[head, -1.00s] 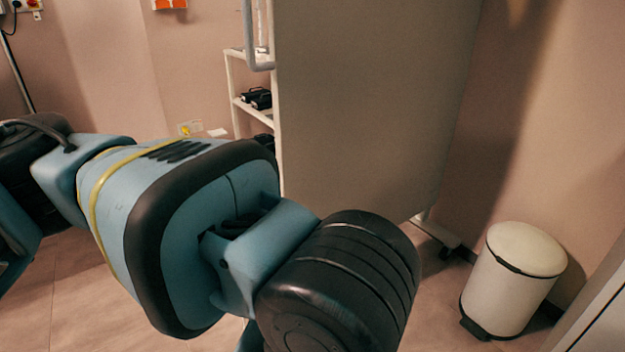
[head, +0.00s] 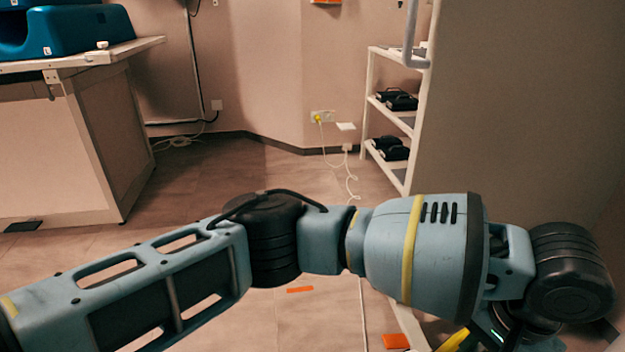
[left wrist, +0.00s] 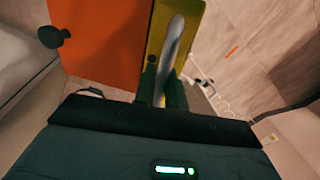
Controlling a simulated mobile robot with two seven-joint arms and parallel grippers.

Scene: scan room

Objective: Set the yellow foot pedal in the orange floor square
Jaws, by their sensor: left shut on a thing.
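The yellow foot pedal (left wrist: 185,14) is in my left gripper (left wrist: 165,85), whose fingers are closed on its pale grey bar in the left wrist view. A flat orange panel with a black knob (left wrist: 95,35) lies beside the yellow part; I cannot tell whether it belongs to the pedal. In the head view a yellow piece of the pedal (head: 455,341) shows at the bottom edge, left of my gripper's wrist. Orange strips lie on the floor, one (head: 300,290) below my forearm and one (head: 395,341) near the pedal. The rest of the floor square is hidden or out of frame. My right gripper is not visible.
A white shelf rack (head: 372,90) with black items stands at the back, beside a large grey panel (head: 520,100). A white cable (head: 352,180) runs from the wall socket across the floor. A table (head: 75,60) with blue cushions stands at left. Open floor lies between.

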